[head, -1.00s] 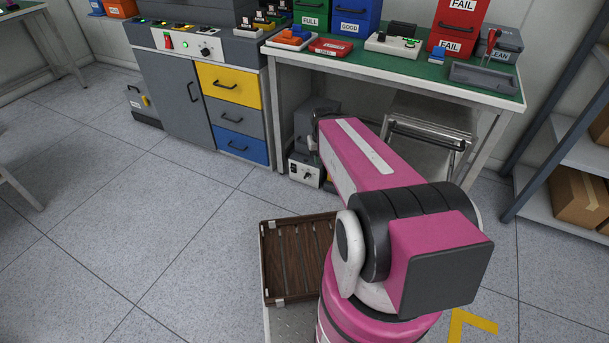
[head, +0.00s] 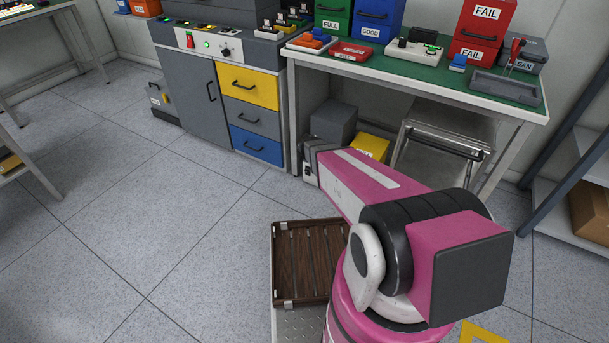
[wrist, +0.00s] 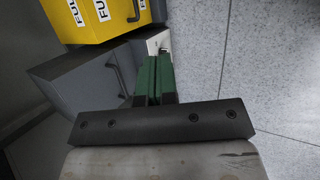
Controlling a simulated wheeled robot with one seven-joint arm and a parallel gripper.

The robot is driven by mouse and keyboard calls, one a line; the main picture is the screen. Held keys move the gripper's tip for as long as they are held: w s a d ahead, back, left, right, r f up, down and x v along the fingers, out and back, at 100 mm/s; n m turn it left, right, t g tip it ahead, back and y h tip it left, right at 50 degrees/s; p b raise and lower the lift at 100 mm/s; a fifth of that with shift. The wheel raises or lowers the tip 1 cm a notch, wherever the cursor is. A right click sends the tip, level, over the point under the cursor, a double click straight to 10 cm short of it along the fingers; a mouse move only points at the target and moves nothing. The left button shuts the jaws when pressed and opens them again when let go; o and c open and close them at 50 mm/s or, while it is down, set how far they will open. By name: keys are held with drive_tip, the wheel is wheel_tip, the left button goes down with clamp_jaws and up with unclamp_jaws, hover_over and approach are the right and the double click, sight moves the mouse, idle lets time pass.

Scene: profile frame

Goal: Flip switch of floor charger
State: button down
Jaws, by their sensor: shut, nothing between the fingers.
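My gripper (wrist: 154,62) has green fingers, shut and empty, pointing at that panel. I cannot tell whether they touch it. The switch is hidden in both views.
A yellow box (wrist: 95,15) labelled FULL is beside the charger. A grey box (head: 333,122) and a metal-framed unit (head: 440,150) are also under the bench (head: 420,90). A drawer cabinet (head: 250,110) stands to the left. The floor in front is clear.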

drive_tip(key=w+a+f+n+t, duration=0.2)
drive_tip(key=w+a+f+n, duration=0.2)
drive_tip(key=f, duration=0.4)
drive_tip(key=w+a+f+n+t, duration=0.3)
drive_tip(key=w+a+f+n, duration=0.2)
drive_tip(key=f+n, duration=0.3)
drive_tip(key=w+a+f+n+t, duration=0.2)
drive_tip(key=w+a+f+n, duration=0.3)
drive_tip(key=f, duration=0.4)
drive_tip(key=shift+a+n+t+h, duration=0.3)
drive_tip(key=shift+a+n, duration=0.1)
drive_tip(key=shift+n, duration=0.4)
drive_tip(key=shift+w, duration=0.1)
approach(307, 172)
drive_tip(key=x, duration=0.3)
drive_tip(key=f+x, duration=0.1)
drive_tip(key=x, duration=0.1)
drive_tip(key=shift+a+f, duration=0.15)
drive_tip(key=shift+w+d, duration=0.4)
drive_tip(key=shift+w, duration=0.15)
drive_tip(key=shift+r, duration=0.25)
drive_tip(key=shift+d, duration=0.1)
